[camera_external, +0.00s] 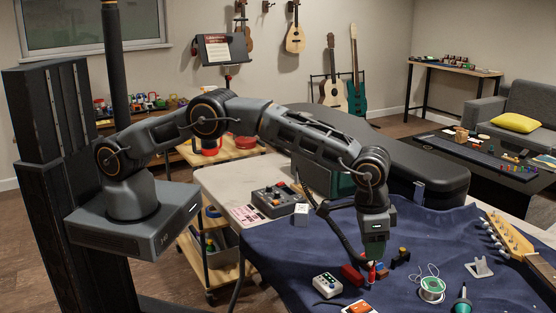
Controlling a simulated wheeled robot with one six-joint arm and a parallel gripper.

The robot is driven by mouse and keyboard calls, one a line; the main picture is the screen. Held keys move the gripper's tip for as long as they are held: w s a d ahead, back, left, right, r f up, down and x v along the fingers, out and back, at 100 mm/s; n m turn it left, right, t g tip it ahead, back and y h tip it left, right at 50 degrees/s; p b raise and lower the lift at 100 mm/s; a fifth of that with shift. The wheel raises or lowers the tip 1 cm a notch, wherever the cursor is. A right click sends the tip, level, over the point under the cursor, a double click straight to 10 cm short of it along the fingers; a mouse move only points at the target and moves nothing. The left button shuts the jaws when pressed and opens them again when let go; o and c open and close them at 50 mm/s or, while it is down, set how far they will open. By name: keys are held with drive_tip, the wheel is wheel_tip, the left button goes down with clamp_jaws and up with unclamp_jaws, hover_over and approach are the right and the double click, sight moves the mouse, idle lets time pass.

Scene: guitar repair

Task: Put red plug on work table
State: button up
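My gripper (374,262) points down over the blue cloth near the front middle of the work table (222,186). A small red upright piece (372,273), which looks like the red plug, is right under or between its fingertips. The fingers are small and dark, and I cannot tell whether they are shut on it or only around it. A longer red block (352,275) lies just to its left. The table's pale top shows bare at its left part, and the blue cloth (290,262) covers the front.
A white pedal (327,285) and an orange-topped one (359,307) stand in front of my gripper. A solder spool (431,289) and a guitar neck (508,238) are to the right. A black case (425,165) lies behind. A grey device (277,202) stands left. Cloth at front left is clear.

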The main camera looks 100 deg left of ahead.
drive_tip(key=s+a+r+m+t, duration=0.1)
drive_tip(key=s+a+r, duration=0.1)
drive_tip(key=s+r, duration=0.65)
drive_tip(key=s+a+r, duration=0.3)
drive_tip(key=s+r, duration=0.4)
drive_tip(key=r, duration=0.3)
drive_tip(key=s+a+f, duration=0.1)
drive_tip(key=s+f, duration=0.1)
drive_tip(key=s, duration=0.9)
drive_tip(key=s+a+f+m+t, duration=0.1)
drive_tip(key=s+f, duration=0.1)
drive_tip(key=s, duration=1)
drive_tip(key=shift+s+a+f, duration=0.25)
drive_tip(key=shift+s+f, duration=0.05)
drive_tip(key=shift+f, duration=0.05)
drive_tip(key=shift+r+p, duration=0.35)
drive_tip(key=shift+r, duration=0.3)
